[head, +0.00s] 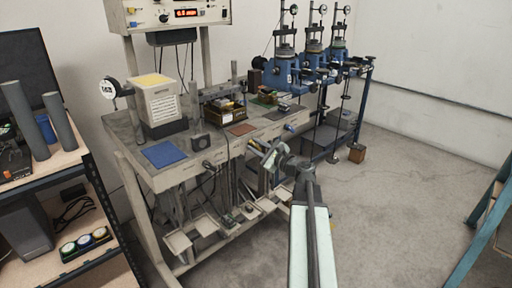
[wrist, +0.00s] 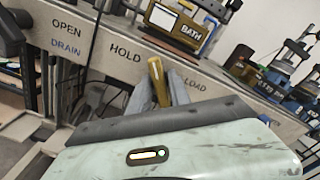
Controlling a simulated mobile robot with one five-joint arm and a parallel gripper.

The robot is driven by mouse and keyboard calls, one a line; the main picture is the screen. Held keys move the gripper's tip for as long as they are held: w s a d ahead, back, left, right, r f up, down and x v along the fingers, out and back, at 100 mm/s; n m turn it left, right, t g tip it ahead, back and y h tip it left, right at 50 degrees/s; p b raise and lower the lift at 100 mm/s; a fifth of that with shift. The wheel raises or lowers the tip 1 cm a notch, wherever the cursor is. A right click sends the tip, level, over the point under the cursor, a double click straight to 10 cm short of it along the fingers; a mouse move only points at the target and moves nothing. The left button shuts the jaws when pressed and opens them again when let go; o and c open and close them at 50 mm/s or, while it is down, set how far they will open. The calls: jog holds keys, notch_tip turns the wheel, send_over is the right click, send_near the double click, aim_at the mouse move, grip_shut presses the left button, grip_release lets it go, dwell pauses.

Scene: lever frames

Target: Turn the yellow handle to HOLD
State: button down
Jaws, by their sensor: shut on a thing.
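The yellow handle (wrist: 157,80) stands up between the two grey fingers of my gripper (wrist: 160,88) in the wrist view. The fingers are shut on it, one on each side, and hide its lower part. Its tip lies between the word HOLD (wrist: 126,53) and the word LOAD (wrist: 194,81) on the grey front panel, a little below and right of HOLD. The words OPEN and DRAIN (wrist: 66,48) are further left.
A box marked BATH (wrist: 178,27) stands on the bench above the panel. Blue presses (head: 283,72) stand to the right. Dangling cables and weight trays (head: 207,223) are below the bench edge. A shelf (head: 75,160) is at the left.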

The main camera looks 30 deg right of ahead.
jog(key=shift+n, duration=0.6)
jog(key=c, duration=1.4)
grip_release()
jog(key=s+d, duration=0.1)
jog(key=s, duration=0.7)
